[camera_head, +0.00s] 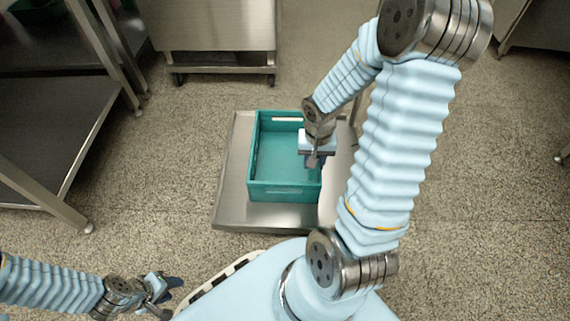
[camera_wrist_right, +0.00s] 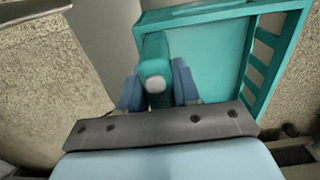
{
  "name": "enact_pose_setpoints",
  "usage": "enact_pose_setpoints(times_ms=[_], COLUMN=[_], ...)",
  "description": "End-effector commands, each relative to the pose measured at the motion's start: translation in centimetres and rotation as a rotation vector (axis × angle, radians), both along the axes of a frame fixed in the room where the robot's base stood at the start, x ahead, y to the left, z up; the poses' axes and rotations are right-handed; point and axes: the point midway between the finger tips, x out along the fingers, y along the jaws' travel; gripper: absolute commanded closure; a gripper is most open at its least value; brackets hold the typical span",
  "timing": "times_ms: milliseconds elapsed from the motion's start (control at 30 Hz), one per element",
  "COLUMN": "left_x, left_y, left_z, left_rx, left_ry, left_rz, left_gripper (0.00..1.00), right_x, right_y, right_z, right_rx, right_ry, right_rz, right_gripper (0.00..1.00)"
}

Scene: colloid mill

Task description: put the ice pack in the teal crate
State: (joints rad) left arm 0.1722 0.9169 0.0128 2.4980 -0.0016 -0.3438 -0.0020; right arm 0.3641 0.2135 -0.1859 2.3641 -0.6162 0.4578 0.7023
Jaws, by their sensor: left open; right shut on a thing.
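The teal crate (camera_head: 285,194) stands empty-looking on a metal platform and also shows in the right wrist view (camera_wrist_right: 262,70). My right gripper (camera_head: 314,163) is over the crate's right side. In the wrist view my right gripper (camera_wrist_right: 158,90) is shut on a narrow teal block with a pale round spot on its near end, which I take for the ice pack (camera_wrist_right: 153,58). The block overlaps the crate wall in that view; I cannot tell whether they touch. The pack is not distinct in the head view. My left gripper (camera_head: 168,288) is open and empty at the lower left.
The metal platform (camera_head: 230,205) has bare strips beside the crate. A steel table (camera_head: 60,120) stands at the left, with a green container (camera_head: 38,8) at its top. A steel cabinet (camera_head: 215,30) on a wheeled base is behind. The floor around the platform is clear.

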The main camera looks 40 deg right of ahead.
Motion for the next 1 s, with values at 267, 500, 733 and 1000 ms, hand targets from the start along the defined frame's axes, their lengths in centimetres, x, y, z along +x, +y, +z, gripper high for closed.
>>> enact_pose_setpoints(times_ms=[267,500,733,1000], left_x=[0.1,0.1,0.1,0.2], left_y=[0.0,0.0,0.1,0.1], left_z=[-1.1,-2.2,-2.6,-3.4], left_rx=[0.0,0.002,0.002,0.002], left_ry=[-0.002,-0.005,-0.006,-0.007], left_rz=[0.002,0.003,0.004,0.005], left_gripper=[0.57,0.57,0.57,0.57], right_x=[6.3,9.8,11.0,11.3], right_y=[0.7,1.2,1.3,1.4], right_z=[-3.0,-7.2,-8.5,-11.9], right_rx=[0.0,0.0,0.001,0.0], right_ry=[0.0,0.001,0.001,0.001], right_rz=[0.004,0.003,0.002,0.003], right_gripper=[1.0,1.0,1.0,1.0])
